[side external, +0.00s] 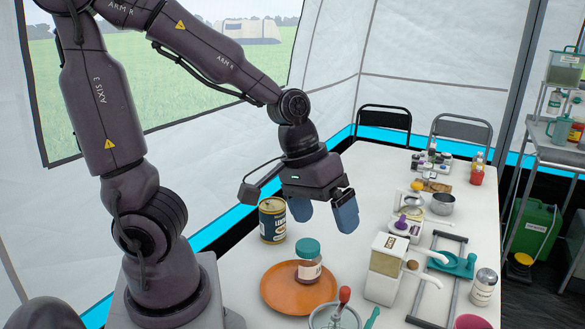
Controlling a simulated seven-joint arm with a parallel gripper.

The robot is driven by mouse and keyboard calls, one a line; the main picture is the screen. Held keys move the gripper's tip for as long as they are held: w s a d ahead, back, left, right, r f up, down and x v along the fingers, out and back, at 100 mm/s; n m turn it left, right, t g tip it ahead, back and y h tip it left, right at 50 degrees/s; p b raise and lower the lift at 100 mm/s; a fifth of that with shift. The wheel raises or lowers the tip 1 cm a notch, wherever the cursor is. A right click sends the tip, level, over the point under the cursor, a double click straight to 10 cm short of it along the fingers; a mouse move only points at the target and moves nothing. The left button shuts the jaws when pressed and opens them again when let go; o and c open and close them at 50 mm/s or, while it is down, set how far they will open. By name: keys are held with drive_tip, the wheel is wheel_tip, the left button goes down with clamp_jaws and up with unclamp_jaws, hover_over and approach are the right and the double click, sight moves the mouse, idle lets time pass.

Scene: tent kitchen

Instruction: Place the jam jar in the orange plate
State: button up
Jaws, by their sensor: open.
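The jam jar (308,270), with a teal lid, a pale label and reddish-brown contents, stands upright on the orange plate (278,296), right of the plate's middle and toward its back. The plate lies flat near the table's left edge. My gripper (324,214) is above and behind the jar, pointing down, with its two blue fingers apart and nothing between them. It is clear of the jar and the plate.
A dark blue labelled can (272,220) stands behind the plate, near my gripper. A bowl (334,318) with a red-handled tool is in front. A cream dispenser (386,268) stands to the right. Bottles and a grey pot (442,204) stand farther back on the white table.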

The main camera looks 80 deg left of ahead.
drive_tip(key=s+r+m+t+y, duration=0.2)
drive_tip(key=s+r+m, duration=0.3)
drive_tip(key=r, duration=0.4)
drive_tip(key=shift+s+d+t, duration=0.15)
drive_tip(key=shift+d+t, duration=0.15)
drive_tip(key=shift+d, duration=0.15)
